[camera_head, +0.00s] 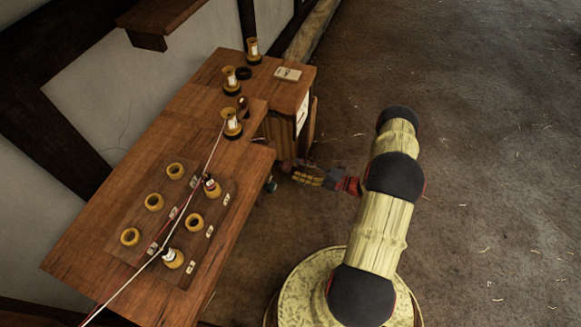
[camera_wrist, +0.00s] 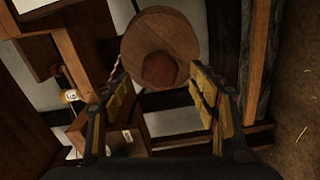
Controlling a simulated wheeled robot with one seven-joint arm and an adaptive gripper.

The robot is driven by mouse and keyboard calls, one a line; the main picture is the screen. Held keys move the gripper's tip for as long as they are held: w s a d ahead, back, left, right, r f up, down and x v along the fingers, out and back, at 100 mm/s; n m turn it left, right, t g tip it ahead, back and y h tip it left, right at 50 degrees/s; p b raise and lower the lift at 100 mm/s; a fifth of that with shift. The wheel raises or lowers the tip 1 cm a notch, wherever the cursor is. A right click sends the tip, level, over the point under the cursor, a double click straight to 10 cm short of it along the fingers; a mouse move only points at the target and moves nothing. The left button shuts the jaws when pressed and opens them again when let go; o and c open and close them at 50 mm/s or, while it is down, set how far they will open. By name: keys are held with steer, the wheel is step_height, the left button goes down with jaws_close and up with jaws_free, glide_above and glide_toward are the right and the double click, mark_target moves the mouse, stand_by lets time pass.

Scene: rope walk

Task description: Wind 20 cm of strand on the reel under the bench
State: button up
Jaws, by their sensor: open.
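The reel (camera_wrist: 160,30) shows in the wrist view as a round wooden disc with a reddish-brown knob (camera_wrist: 160,70) on its face. My gripper (camera_wrist: 161,80) is open, with its yellow-padded fingers on the left and right of the knob and a gap to each side. I cannot tell how far the fingertips are from the disc. A thin pinkish strand (camera_wrist: 119,61) runs by the disc's left edge. In the head view my gripper (camera_head: 308,177) is low at the right edge of the wooden bench (camera_head: 85,255); the reel is hidden there.
A pale strand (camera_head: 205,165) crosses the bench from a bobbin (camera_head: 231,126) toward the front left. A board (camera_head: 140,210) holds several yellow rings and two bobbins. Other bobbins and a small pale block (camera_head: 288,74) stand at the back. Bare floor (camera_head: 500,150) is free on the right.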

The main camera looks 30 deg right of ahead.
steer(key=v, duration=0.6)
steer(key=shift+s+d, duration=0.2)
steer(key=shift+s, duration=0.05)
